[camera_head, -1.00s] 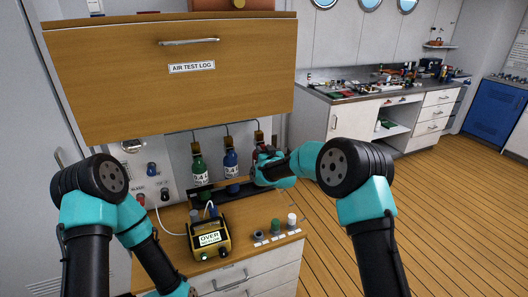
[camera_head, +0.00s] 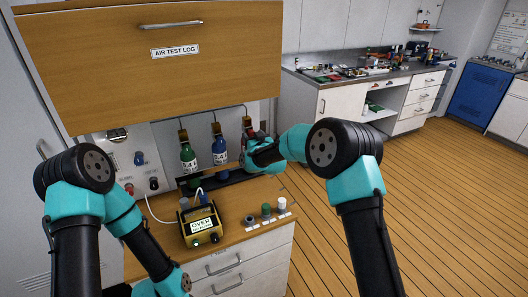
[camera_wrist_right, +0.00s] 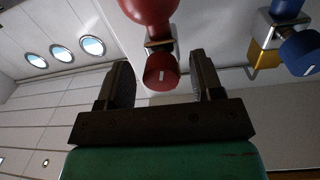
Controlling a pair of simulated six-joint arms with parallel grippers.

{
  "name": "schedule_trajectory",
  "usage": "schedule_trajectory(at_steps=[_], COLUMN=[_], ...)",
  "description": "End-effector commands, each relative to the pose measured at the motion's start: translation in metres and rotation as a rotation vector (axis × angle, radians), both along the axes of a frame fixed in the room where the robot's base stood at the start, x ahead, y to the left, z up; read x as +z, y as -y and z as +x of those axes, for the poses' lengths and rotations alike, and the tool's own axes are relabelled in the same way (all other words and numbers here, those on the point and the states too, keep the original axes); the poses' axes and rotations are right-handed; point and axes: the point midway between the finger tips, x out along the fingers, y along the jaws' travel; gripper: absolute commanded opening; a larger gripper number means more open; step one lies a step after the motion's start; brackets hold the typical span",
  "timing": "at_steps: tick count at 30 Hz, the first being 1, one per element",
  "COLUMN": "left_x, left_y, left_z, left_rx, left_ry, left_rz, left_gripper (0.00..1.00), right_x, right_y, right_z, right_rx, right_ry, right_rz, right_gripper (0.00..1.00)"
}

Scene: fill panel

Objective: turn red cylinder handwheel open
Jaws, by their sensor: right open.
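The red cylinder (camera_wrist_right: 150,12) shows at the top of the right wrist view, with its round red handwheel (camera_wrist_right: 161,72) and a white mark on the wheel's face. My right gripper (camera_wrist_right: 161,85) is open, with one finger on each side of the handwheel and gaps visible between fingers and wheel. In the head view my right gripper (camera_head: 258,150) is at the red cylinder and hides most of it. My left arm comes in at the lower left; its gripper is out of view.
A blue cylinder (camera_head: 219,148) and a green cylinder (camera_head: 188,158) hang left of the red one. A blue handwheel (camera_wrist_right: 301,52) is at the right wrist view's right. A yellow tester (camera_head: 201,226) and several small knobs (camera_head: 266,209) sit on the wooden counter below the log cabinet (camera_head: 165,80).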

Motion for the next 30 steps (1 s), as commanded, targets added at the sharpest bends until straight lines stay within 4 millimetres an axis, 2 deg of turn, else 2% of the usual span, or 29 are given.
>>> schedule_trajectory(at_steps=[8, 30], left_x=[0.000, 0.000], left_y=[0.000, 0.000], left_z=[0.000, 0.000], left_rx=[0.000, 0.000], left_ry=[0.000, 0.000], left_rz=[0.000, 0.000], left_gripper=[0.00, 0.00], right_x=[0.001, 0.002], right_y=[0.012, 0.052], right_z=[-0.033, -0.144], right_rx=[0.000, 0.000], right_ry=[-0.001, -0.001], right_rz=[0.000, 0.000], right_gripper=[0.60, 0.60])
